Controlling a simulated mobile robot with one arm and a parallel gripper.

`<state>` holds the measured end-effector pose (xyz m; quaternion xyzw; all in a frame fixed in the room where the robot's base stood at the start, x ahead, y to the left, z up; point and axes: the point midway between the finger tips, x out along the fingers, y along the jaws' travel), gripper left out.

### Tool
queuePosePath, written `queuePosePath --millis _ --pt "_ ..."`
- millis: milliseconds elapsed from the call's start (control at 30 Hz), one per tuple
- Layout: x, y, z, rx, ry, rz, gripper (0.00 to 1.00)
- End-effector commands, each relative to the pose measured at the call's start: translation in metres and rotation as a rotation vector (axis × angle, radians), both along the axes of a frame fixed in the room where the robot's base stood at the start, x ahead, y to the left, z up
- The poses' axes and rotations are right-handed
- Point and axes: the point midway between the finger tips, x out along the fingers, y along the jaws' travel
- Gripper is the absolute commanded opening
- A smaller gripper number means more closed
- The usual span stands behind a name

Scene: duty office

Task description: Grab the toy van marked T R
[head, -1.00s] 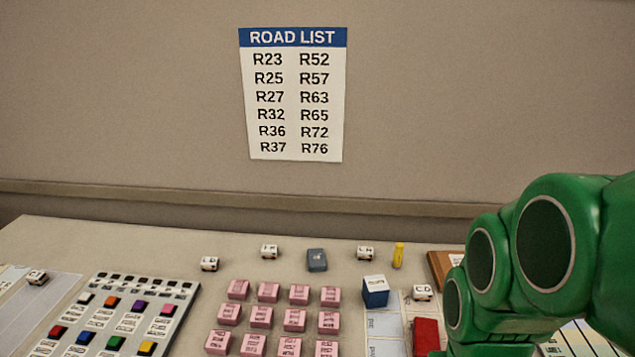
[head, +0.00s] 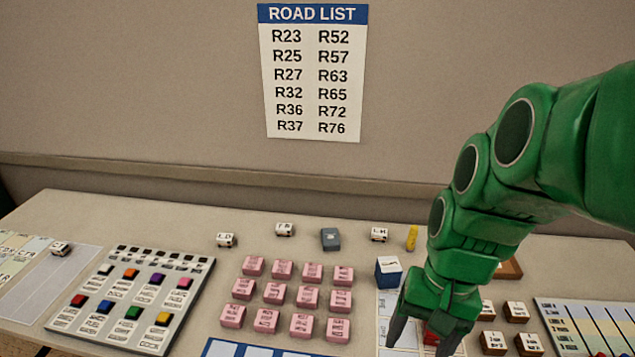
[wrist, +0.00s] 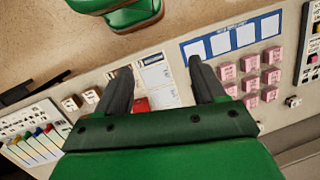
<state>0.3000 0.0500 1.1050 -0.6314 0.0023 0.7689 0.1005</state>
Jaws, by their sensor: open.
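Several small white toy vans stand on the desk. One at the back (head: 284,229) has lettering that may read T R, but it is too small to be sure. Others are a van at its left (head: 226,240), one marked about L H (head: 379,234) and one at the far left (head: 61,248). My gripper (head: 424,343) is open and empty over the card and red block at the right front, away from these vans. In the wrist view its fingers (wrist: 160,68) are apart, and one white van (wrist: 293,101) shows at the right, its mark unreadable.
Rows of pink blocks (head: 273,293) fill the middle. A blue box (head: 388,271), yellow piece (head: 412,238) and grey-blue block (head: 330,239) stand behind. A button panel (head: 131,303) lies left. Brown blocks (head: 516,312) lie right. A road list (head: 316,75) hangs on the wall.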

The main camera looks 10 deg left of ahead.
Motion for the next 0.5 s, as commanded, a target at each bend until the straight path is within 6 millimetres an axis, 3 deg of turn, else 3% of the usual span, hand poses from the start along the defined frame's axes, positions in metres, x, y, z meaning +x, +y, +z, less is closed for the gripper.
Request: queuePosePath --millis 500 --pt "0.108 0.066 -0.002 0.16 0.085 -0.209 0.69"
